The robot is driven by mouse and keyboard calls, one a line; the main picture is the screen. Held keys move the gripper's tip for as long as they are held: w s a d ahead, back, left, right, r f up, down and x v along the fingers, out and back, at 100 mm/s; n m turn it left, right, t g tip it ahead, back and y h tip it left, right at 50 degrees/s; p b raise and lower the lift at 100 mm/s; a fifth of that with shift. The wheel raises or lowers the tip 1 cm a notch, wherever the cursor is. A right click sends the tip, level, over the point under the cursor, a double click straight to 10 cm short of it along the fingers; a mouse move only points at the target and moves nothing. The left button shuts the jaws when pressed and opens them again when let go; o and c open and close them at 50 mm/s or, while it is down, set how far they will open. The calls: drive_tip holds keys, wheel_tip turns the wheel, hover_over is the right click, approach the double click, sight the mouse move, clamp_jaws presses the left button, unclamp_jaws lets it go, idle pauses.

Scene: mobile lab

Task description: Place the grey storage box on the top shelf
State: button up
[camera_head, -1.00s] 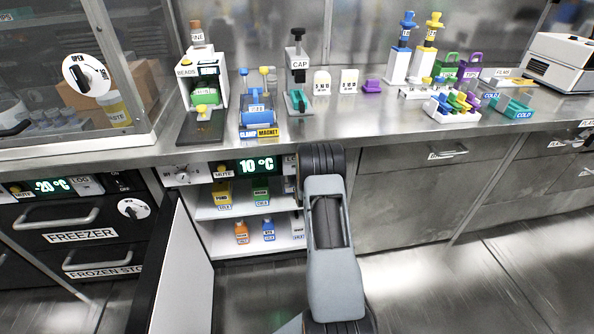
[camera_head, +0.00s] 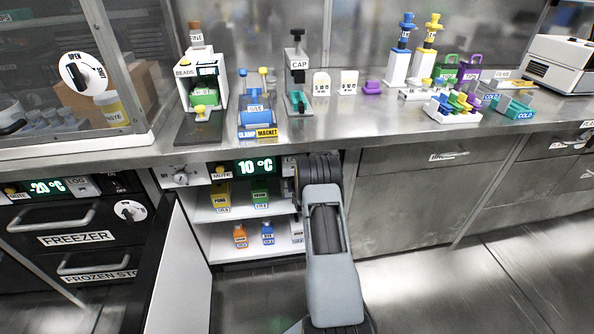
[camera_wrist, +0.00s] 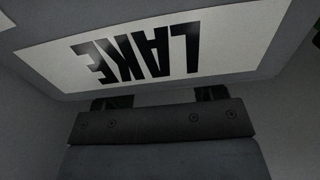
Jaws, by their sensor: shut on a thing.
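The grey storage box (camera_wrist: 286,112) fills the wrist view and bears a white label reading LAKE, upside down. My gripper (camera_wrist: 158,95) is shut on it; the two dark fingertips meet the box just below the label. In the head view my arm hides the gripper and the held box. The top shelf (camera_head: 235,214) of the open fridge is white. A yellow box (camera_head: 221,195) and a green box (camera_head: 260,193) stand on its left and middle; my arm covers its right end.
The open fridge door (camera_head: 165,265) stands at the left. The steel counter (camera_head: 345,130) with several devices runs above.

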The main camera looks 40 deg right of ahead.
drive_tip(key=o, duration=1.1)
drive_tip(key=shift+f, duration=0.15)
drive_tip(key=shift+c, duration=0.2)
drive_tip(key=o, duration=0.5)
drive_tip(key=shift+r, duration=0.3)
drive_tip(key=p+v, duration=0.2)
drive_tip(key=v, duration=1)
drive_tip(key=shift+f+p, duration=0.1)
drive_tip(key=shift+p, duration=0.3)
